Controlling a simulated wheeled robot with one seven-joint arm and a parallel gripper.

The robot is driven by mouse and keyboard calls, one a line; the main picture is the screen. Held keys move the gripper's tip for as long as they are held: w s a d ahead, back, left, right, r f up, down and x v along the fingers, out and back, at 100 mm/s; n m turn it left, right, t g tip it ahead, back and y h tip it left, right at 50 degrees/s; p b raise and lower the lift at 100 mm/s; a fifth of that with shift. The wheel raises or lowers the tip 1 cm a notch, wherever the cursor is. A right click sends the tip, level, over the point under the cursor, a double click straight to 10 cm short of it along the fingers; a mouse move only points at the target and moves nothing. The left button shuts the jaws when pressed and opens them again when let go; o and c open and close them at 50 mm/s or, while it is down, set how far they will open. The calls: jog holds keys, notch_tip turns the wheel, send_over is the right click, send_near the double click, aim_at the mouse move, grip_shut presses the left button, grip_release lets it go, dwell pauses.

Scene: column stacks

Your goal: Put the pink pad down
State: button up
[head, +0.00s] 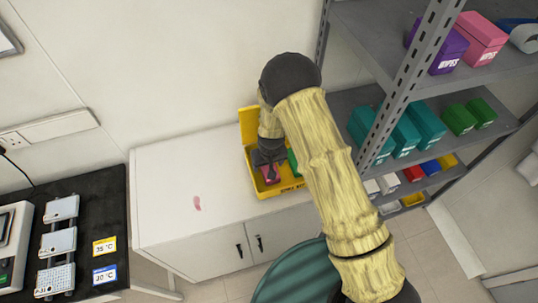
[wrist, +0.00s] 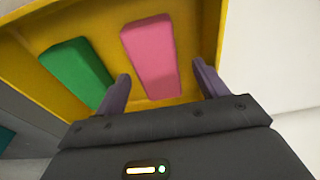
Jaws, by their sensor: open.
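The pink pad (wrist: 150,55) lies in a yellow bin (wrist: 207,30), beside a green pad (wrist: 76,75), in the wrist view. My gripper (wrist: 160,70) is open, one finger on each side of the pink pad, with a gap showing at each side. In the head view my gripper (head: 268,163) is down in the yellow bin (head: 280,191) on the white cabinet. A bit of the pink pad (head: 271,175) shows under it, and the green pad (head: 293,163) is partly hidden by my arm.
The white cabinet top (head: 165,180) is clear left of the bin except for a flat pink mark (head: 197,203). A grey shelf rack (head: 370,35) with coloured boxes stands at right. A black bench (head: 85,190) with metal blocks is at left.

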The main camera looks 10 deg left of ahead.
notch_tip(320, 180, up, 9)
jog(key=s+d+b, duration=0.1)
jog(key=b, duration=0.1)
dwell(0.3)
dwell(0.6)
jog(key=s+d+r+m, duration=0.1)
jog(key=d+r+m, duration=0.1)
jog(key=d+r, duration=0.45)
jog(key=d+r+m, duration=0.1)
jog(key=d+r, duration=0.3)
jog(key=d, duration=0.5)
jog(key=s+d+r+m, duration=0.1)
jog(key=s+d+r, duration=0.2)
jog(key=s+d, duration=0.2)
jog(key=s+d+r+m+t+h, duration=0.1)
jog(key=s+d+r+m, duration=0.1)
jog(key=s+d, duration=0.3)
jog(key=shift+s+d+r, duration=0.2)
jog(key=shift+d+r, duration=0.6)
jog(key=shift+d, duration=0.45)
